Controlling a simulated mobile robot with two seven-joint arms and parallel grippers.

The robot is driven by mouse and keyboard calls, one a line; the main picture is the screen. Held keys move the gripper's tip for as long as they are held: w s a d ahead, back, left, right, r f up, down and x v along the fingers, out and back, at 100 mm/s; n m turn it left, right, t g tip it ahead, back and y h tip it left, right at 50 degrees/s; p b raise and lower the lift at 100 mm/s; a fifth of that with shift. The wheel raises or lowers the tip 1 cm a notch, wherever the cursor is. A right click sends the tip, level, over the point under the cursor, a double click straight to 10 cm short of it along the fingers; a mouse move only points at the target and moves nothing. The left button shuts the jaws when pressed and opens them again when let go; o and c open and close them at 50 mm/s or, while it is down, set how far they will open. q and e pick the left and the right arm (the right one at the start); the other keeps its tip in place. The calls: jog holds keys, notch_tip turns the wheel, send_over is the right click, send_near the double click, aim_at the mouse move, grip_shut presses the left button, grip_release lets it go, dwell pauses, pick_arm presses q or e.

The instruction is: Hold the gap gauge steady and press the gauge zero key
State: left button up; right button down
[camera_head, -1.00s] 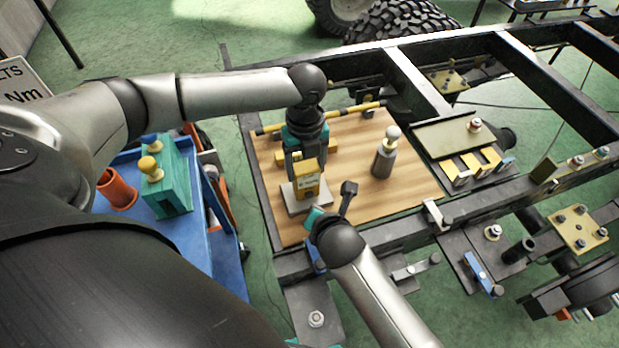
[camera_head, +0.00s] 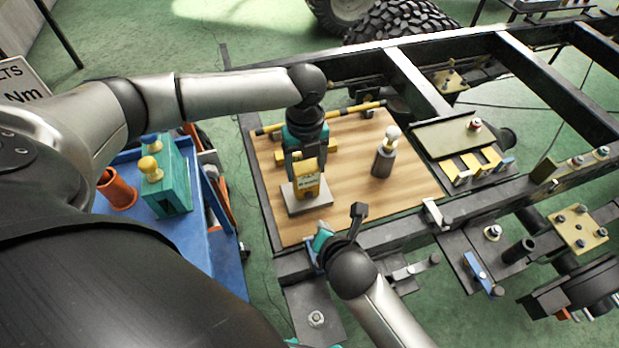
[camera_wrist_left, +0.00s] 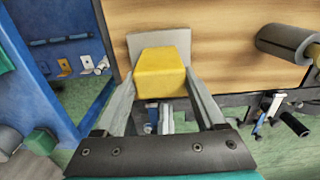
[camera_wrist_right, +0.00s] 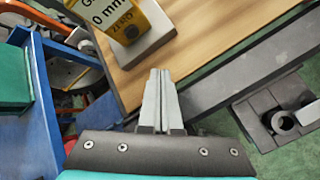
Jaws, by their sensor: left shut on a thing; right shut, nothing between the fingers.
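The gap gauge (camera_head: 308,184) is a yellow box standing on a grey plate (camera_head: 316,203) at the left of the wooden board. My left gripper (camera_head: 304,164) is shut on it from above; the left wrist view shows the gauge's yellow top (camera_wrist_left: 163,72) between the two fingers. In the right wrist view the gauge face (camera_wrist_right: 112,18) shows "0 mm" and the zero key (camera_wrist_right: 126,28), marked "ZERO". My right gripper (camera_wrist_right: 160,76) is shut and empty, its tips apart from the gauge, below and right of it in that view. Its fingertips are hard to make out in the head view.
A grey cylinder with a pale knob (camera_head: 385,155) stands on the wooden board (camera_head: 420,185), right of the gauge. A yellow and black bar (camera_head: 350,112) lies along the back. A blue cart (camera_head: 215,260) is at the left. The board's front right is clear.

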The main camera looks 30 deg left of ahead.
pick_arm(q)
jog(key=o, duration=1.5)
jog(key=shift+r, duration=0.1)
